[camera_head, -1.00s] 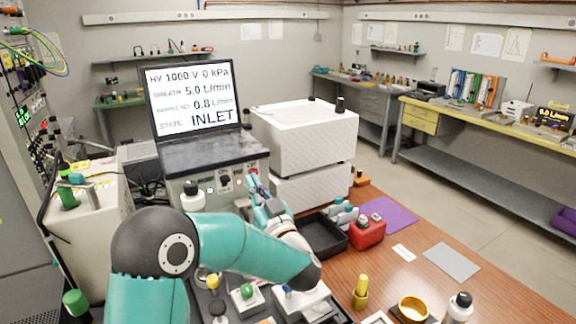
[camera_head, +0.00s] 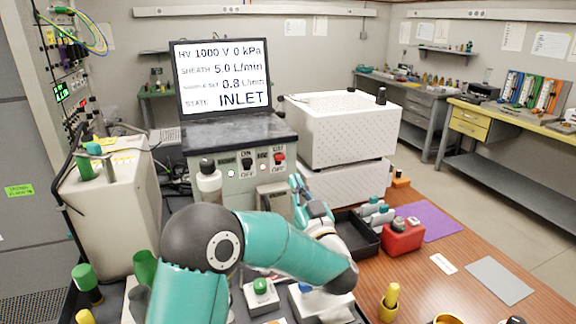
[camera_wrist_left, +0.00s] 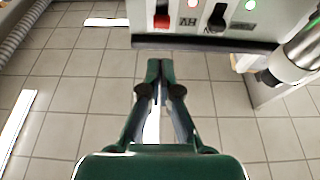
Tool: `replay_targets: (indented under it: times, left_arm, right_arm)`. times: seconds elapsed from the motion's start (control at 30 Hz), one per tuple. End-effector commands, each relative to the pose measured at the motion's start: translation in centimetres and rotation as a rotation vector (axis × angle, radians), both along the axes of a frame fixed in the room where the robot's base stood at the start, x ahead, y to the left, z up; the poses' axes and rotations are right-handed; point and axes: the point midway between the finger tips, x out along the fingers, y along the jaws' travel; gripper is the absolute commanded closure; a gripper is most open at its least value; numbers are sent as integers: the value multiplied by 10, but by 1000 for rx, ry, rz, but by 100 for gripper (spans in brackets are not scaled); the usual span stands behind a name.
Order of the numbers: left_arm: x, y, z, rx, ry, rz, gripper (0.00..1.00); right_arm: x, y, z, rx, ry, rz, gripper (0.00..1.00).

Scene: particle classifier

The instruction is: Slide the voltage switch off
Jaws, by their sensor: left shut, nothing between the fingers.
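The front panel (camera_head: 228,174) of the instrument below the screen carries a red switch (camera_head: 279,158) and a black switch (camera_head: 247,162), each with ON above and OFF below. In the left wrist view, where the panel is upside down, the red switch (camera_wrist_left: 162,17) is beside the HV label and the black switch (camera_wrist_left: 217,18) is to its right. My left gripper (camera_head: 295,181) is shut and empty, to the right of and below the red switch in the head view. In the wrist view the left gripper (camera_wrist_left: 158,64) is apart from both switches. My right gripper is out of view.
The screen (camera_head: 222,76) reads HV 1000 V and INLET. A white-capped bottle (camera_head: 209,183) with a dark top stands before the panel's left. White boxes (camera_head: 345,130), a black tray (camera_head: 356,236) and a red holder (camera_head: 402,238) are on the right.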

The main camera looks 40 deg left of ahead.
Motion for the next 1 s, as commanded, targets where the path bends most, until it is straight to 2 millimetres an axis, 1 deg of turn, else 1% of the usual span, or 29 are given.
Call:
replay_targets:
  times: [0.17, 0.4, 0.6, 0.8, 1.0]
  left_arm:
    - [7, 16, 11, 0, 0, 3, 100]
    - [26, 51, 26, 0, 1, 3, 100]
    - [38, 73, 33, -1, 1, 2, 100]
    - [43, 81, 33, 0, 0, -1, 100]
    - [43, 81, 32, 0, 0, -1, 100]
  right_arm:
    - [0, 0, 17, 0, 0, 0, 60]
    - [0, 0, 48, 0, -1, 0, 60]
    - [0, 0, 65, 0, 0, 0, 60]
    - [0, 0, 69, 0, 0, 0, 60]
    - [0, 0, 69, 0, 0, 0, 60]
